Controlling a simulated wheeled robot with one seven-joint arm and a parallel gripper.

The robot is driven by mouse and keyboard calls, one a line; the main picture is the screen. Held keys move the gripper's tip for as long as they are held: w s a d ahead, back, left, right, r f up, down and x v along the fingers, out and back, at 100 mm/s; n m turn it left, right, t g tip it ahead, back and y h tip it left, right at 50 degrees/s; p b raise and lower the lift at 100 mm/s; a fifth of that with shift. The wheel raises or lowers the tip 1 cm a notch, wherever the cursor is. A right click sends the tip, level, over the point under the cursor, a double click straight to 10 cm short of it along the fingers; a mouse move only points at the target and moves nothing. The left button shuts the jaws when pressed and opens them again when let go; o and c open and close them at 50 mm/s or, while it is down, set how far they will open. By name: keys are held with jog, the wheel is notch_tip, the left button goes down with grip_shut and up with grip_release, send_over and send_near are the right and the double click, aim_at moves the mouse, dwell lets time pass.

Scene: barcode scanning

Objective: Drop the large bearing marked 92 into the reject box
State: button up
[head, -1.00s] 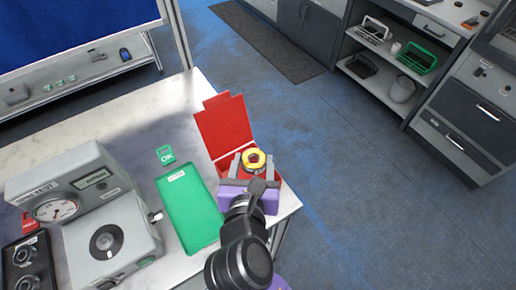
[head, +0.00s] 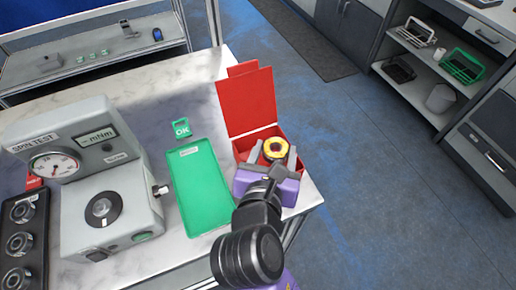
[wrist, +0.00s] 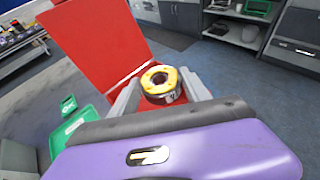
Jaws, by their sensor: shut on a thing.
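The large bearing (head: 275,149), a ring with a yellow top face and a dark bore, is held between the fingers of my gripper (head: 272,156). It also shows in the wrist view (wrist: 161,84), upright between the two grey fingers. No number can be read on it. The red reject box (head: 297,162) stands at the right end of the table with its lid (head: 247,103) raised behind. My gripper and the bearing are over the box's opening. The box's front is hidden by my purple gripper body, and the bearing's height above its floor cannot be told.
A green tray (head: 200,188) lies left of the box, with a green OK tag (head: 181,128) behind it. The grey spin tester (head: 90,165) and a black holder with several bearings (head: 22,240) stand further left. The table's right edge is close to the box.

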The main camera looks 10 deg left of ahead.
jog(key=shift+f+b, duration=0.35)
jog(key=shift+f, duration=0.1)
jog(key=shift+r, duration=0.1)
jog(key=o, duration=1.7)
jog(key=shift+o, duration=0.2)
jog(key=v, duration=0.7)
jog(key=shift+s, duration=0.35)
jog(key=shift+r, duration=0.15)
